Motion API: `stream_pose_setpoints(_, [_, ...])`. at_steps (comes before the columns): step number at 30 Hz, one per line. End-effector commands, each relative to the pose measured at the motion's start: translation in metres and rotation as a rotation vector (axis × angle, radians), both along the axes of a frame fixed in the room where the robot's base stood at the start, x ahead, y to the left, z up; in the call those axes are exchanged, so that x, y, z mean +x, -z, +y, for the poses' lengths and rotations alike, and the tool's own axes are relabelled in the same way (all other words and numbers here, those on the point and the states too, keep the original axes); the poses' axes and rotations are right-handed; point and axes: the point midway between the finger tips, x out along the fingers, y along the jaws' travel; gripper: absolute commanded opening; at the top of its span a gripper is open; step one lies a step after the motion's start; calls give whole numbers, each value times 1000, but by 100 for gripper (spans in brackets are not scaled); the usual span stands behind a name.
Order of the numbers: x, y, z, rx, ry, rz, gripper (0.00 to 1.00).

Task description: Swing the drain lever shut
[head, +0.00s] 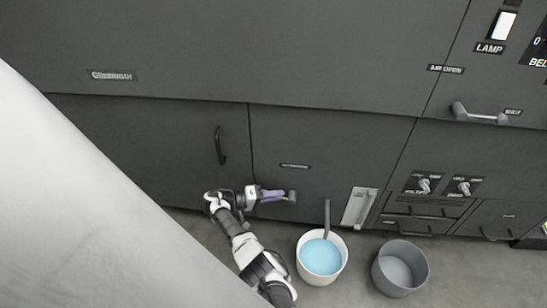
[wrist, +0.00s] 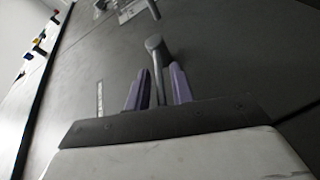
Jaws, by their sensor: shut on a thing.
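The lever I take to be the drain lever is a grey bar with a rounded, thicker end (head: 291,196). It is low on the dark machine front, under a small label too small to read. My gripper (head: 273,194) reaches it from the left, its purple fingers along the bar. In the wrist view the grey lever (wrist: 155,60) runs between the two purple fingers of my gripper (wrist: 157,88), its thick end beyond the fingertips. The gripper is shut on the lever. The part of the bar near the palm is partly hidden by the fingers.
A white bucket (head: 302,266) of blue liquid stands on the floor just right of my gripper, below a grey spout (head: 326,218). An empty grey bucket (head: 423,272) is farther right. A black handle (head: 219,146) is above my gripper; another lever (head: 480,116) is upper right.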

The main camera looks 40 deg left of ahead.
Motion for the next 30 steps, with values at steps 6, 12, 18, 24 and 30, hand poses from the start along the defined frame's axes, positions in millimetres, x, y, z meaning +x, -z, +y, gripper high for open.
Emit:
stream_pose_setpoints(6, [2,-2,1,3,-3,-4,33])
stream_pose_setpoints(12, [1,-1,1,2,-2,-1,33])
stream_pose_setpoints(18, [-7,-2,7,3,-4,-1,33])
stream_pose_setpoints(24, [-39,-8,31,3,-6,-3,33])
stream_pose_setpoints(30, [-75,-15,58,3,-6,-3,33])
